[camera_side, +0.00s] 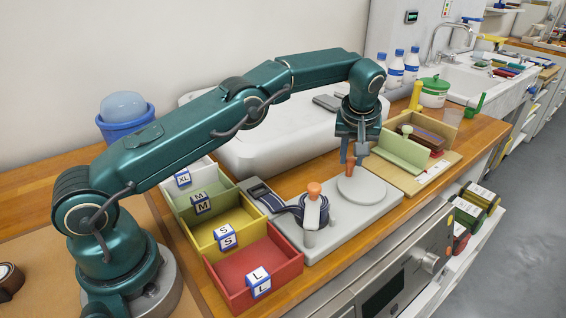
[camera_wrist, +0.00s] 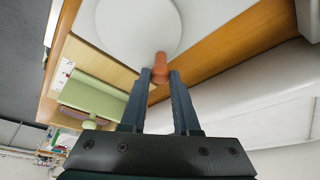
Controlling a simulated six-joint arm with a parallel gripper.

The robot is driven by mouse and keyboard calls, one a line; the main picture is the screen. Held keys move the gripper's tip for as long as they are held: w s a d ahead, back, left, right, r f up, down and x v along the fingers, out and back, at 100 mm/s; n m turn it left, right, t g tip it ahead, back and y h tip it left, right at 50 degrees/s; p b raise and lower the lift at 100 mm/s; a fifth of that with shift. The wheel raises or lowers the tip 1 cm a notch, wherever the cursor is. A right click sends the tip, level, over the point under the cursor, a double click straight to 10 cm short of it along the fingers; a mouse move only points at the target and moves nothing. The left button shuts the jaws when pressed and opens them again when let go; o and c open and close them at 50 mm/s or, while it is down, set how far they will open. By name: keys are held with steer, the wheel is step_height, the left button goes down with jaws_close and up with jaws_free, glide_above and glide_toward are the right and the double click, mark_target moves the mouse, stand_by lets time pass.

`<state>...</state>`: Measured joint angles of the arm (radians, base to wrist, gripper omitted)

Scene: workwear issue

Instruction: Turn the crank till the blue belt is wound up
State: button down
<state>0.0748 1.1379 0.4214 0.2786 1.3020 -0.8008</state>
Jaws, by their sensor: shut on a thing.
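The crank is a pale grey round disc (camera_side: 362,188) with an upright orange knob (camera_side: 350,166) near its edge, on a grey base plate (camera_side: 325,240). My gripper (camera_side: 352,152) points down and is shut on the knob. In the wrist view the knob (camera_wrist: 160,68) sits between the two fingertips, with the disc (camera_wrist: 140,25) beyond. The dark blue belt (camera_side: 289,211) lies around a post with an orange top (camera_side: 314,190), left of the disc. Part of it reaches left toward a dark rectangular piece (camera_side: 258,189). The belt is not visible in the wrist view.
Open bins marked by size stand left of the plate, the red L bin (camera_side: 275,270) nearest. A wooden tray with a green divider (camera_side: 402,151) is close on the right. A white rounded body (camera_side: 260,140) rises behind. The counter's front edge runs close by.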

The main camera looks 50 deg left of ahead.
mark_target(348, 183)
stand_by(0.3)
steer(key=c, duration=0.7)
jaws_free()
steer(key=shift+o, duration=0.2)
steer(key=shift+v, duration=2.6)
